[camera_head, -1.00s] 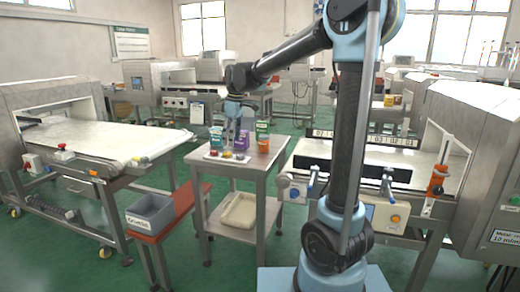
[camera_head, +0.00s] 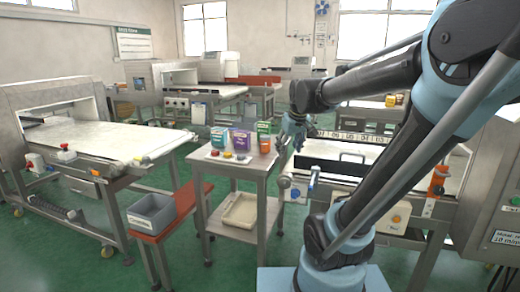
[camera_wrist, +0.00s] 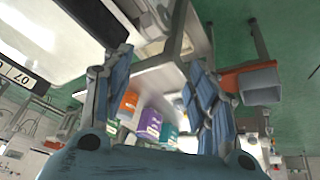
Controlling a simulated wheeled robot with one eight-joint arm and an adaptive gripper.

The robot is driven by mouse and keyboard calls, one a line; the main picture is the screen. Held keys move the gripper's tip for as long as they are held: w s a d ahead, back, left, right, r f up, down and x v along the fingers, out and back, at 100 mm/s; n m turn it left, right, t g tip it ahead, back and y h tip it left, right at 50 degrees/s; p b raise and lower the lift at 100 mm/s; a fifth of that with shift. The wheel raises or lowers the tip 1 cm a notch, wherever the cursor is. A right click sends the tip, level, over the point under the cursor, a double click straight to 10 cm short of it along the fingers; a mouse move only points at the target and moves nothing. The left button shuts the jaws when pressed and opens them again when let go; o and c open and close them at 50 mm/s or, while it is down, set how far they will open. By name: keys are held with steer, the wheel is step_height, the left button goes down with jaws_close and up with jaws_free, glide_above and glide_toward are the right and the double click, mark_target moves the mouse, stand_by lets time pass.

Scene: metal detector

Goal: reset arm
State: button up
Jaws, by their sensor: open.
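My gripper (camera_head: 292,135) is at the right of the small metal table (camera_head: 227,168), in the air and apart from the packages on it. In the wrist view my gripper (camera_wrist: 150,85) has its two blue-grey fingers spread wide with nothing held between them. My arm reaches up from its base at the right of the head view and bends over toward the table. A teal container (camera_head: 219,137), a purple box (camera_head: 241,141), a green box (camera_head: 263,128) and an orange container (camera_head: 265,146) stand on the table. The orange container (camera_wrist: 129,103) and purple box (camera_wrist: 149,124) also show in the wrist view.
A conveyor (camera_head: 100,138) stands at the left and another metal detector conveyor at the right, partly hidden by my arm. A grey bin (camera_head: 151,214) sits on a red bench (camera_head: 183,215). A beige tray (camera_head: 239,211) lies on the table's lower shelf. Green floor shows between them.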

steer(key=s+d+f+m+t+h, duration=0.1)
steer(key=s+d+f+m+t, duration=0.1)
steer(key=s+d+f+m, duration=0.45)
steer(key=s+f+g, duration=0.2)
steer(key=s+f, duration=0.2)
steer(key=s, duration=0.3)
steer(key=s+d+f+n+g, duration=0.1)
steer(key=s+f+g, duration=0.1)
steer(key=s+f, duration=0.2)
steer(key=s, duration=0.3)
steer(key=shift+s+d+f+g, duration=0.25)
steer(key=shift+s+f+g, duration=0.05)
steer(key=shift+f+g, duration=0.1)
